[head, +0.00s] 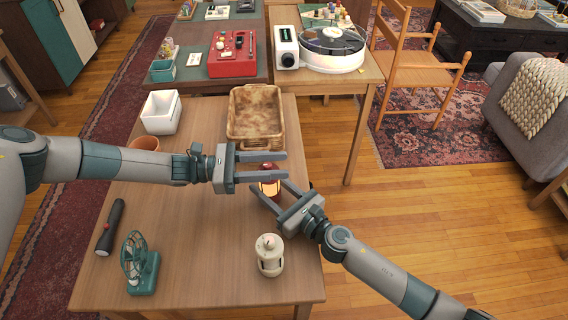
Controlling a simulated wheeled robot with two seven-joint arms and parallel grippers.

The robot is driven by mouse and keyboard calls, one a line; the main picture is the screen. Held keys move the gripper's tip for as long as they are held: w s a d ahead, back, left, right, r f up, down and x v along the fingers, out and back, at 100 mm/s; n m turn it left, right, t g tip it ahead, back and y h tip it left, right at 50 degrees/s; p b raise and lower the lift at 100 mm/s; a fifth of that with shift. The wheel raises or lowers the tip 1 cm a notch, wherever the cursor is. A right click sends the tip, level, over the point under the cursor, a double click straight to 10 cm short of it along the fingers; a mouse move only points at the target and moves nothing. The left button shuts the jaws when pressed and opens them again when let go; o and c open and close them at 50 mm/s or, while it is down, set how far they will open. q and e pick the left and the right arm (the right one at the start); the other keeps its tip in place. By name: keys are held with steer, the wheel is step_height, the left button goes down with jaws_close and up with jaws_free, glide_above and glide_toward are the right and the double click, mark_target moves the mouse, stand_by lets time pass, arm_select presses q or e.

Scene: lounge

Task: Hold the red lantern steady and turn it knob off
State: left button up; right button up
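The red lantern (269,187) stands on the wooden table, its window glowing warm yellow. Its red top shows between the two fingers of my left gripper (284,165), which reaches in from the left. Those fingers are apart, one on the far side and one on the near side of the lantern. My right gripper (269,184) comes from the lower right with its fingers spread on either side of the lantern's lower body. Contact cannot be made out for either gripper. The knob is not discernible; the fingers cover much of the lantern.
A cream lantern-like item (269,255) stands close in front. A woven basket (255,117) is just behind. A white bin (161,112), terracotta pot (144,144), flashlight (110,227) and green fan (139,263) are to the left. The table's (205,255) middle front is clear.

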arm_select(q)
steer(key=shift+d, duration=1.2)
jaws_close()
steer(key=shift+s, duration=0.15)
jaws_free()
steer(key=shift+a, duration=0.1)
steer(key=a, duration=1.1)
steer(key=shift+a, duration=0.4)
